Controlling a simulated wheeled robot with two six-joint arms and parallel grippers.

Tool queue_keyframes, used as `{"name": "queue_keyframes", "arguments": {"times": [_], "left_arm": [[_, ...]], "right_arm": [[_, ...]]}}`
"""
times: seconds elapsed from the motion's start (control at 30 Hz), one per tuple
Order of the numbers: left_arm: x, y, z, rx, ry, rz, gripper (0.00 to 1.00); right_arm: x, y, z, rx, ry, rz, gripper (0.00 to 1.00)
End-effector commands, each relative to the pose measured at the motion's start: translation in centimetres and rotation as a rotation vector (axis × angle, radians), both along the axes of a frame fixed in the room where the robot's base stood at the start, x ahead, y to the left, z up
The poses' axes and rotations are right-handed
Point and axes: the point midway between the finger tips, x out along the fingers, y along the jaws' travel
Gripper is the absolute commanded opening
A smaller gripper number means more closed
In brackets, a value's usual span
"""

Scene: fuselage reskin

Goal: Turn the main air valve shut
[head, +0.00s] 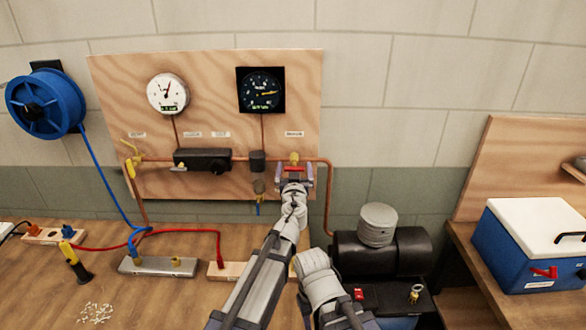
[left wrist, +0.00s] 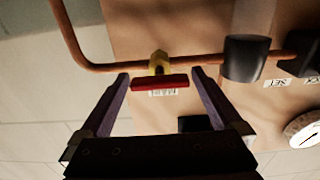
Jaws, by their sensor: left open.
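The main air valve has a yellow body (head: 294,157) on the copper pipe of the plywood panel and a red bar handle (left wrist: 160,82). In the left wrist view the handle lies crosswise, roughly parallel to the pipe, above an upside-down label. My left gripper (head: 294,180) is at the valve. In the left wrist view my left gripper (left wrist: 160,77) is open, with one finger near each end of the handle and a small gap showing on both sides. In the head view the gripper partly hides the handle. My right gripper is not in view.
The panel (head: 120,80) carries a white gauge (head: 168,93), a dark gauge (head: 261,90), a black block (head: 202,160) and a yellow valve (head: 131,160) at left. A blue hose reel (head: 45,103) hangs left. A black tank (head: 385,250) and blue cooler (head: 525,245) stand right.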

Motion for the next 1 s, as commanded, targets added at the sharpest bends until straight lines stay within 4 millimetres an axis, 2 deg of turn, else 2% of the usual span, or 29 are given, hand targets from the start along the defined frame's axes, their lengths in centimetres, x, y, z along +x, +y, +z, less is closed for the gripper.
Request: {"name": "queue_keyframes", "arguments": {"times": [0.1, 0.73, 0.77, 1.0], "left_arm": [[-0.05, 0.01, 0.0, 0.0, 0.0, 0.0, 0.98], [-0.07, 0.01, 0.0, 0.0, 0.0, 0.0, 0.27], [-0.07, 0.01, 0.0, 0.0, 0.0, 0.0, 0.24], [-0.07, 0.0, 0.0, 0.026, 0.0, 0.0, 0.24]], "right_arm": [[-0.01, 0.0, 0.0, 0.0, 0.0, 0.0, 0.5], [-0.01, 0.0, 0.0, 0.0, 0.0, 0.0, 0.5], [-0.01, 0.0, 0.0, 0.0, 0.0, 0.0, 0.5], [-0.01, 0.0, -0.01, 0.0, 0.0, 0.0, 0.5]]}}
